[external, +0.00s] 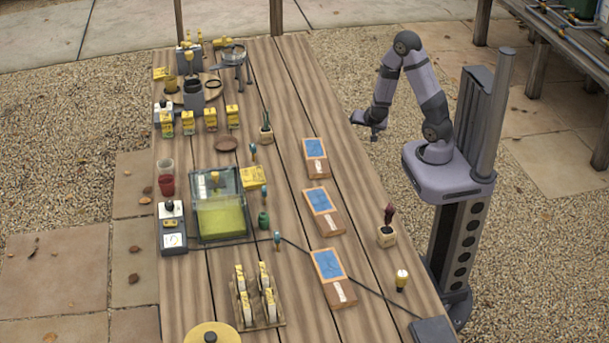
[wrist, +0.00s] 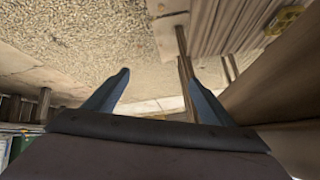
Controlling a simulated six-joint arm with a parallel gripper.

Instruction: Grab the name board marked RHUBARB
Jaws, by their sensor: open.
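Three wooden boards with blue panels and small white labels lie in a row along the right part of the table in the external view: a far board (external: 315,158), a middle board (external: 323,210) and a near board (external: 333,278). Their lettering is too small to read, so I cannot tell which, if any, is marked RHUBARB. My gripper (external: 376,135) hangs at the table's right edge, to the right of the far board and apart from it. In the wrist view my gripper (wrist: 159,76) is open, with nothing between its fingers. No board is recognisable there.
A potted cactus (external: 266,130) stands left of the far board. A dark red plant in a pot (external: 386,236) and a yellow bulb-like item (external: 402,279) stand near the right edge. A dark cable (external: 372,288) runs past the near board. A wooden rack (external: 258,318) stands at the front.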

